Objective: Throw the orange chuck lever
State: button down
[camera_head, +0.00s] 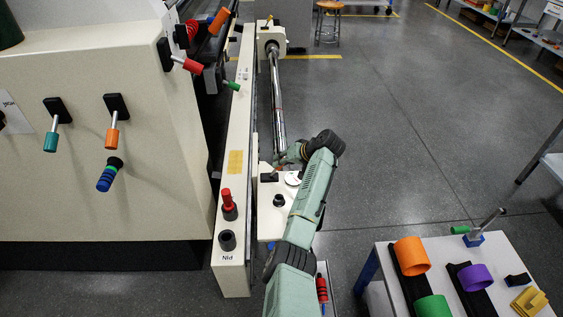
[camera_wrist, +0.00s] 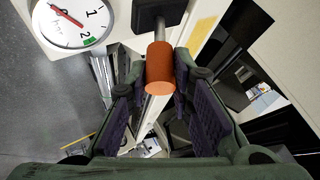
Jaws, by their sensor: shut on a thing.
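The orange lever (camera_wrist: 160,64) shows in the wrist view as a cylindrical grip on a metal rod from a dark mount (camera_wrist: 158,12). My gripper (camera_wrist: 157,78) is shut on this orange grip, with one finger on each side. In the head view my gripper (camera_head: 283,160) is at the far end of my green arm, beside the long metal bar. The lever is mostly hidden there by my gripper and arm. Another orange-handled lever (camera_head: 112,138) hangs on the cream cabinet front, and one more (camera_head: 219,21) is at its upper right edge.
A white dial (camera_wrist: 72,22) with a red needle is beside the held lever. A cream rail (camera_head: 235,160) carries a red-topped pin (camera_head: 228,203). A low table (camera_head: 384,262) with coloured cylinders stands at lower right. Open floor (camera_head: 420,120) lies right of my arm.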

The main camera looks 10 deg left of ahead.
jog(key=shift+d, duration=0.1)
jog(key=c, duration=1.4)
grip_release()
jog(key=v, duration=1.2)
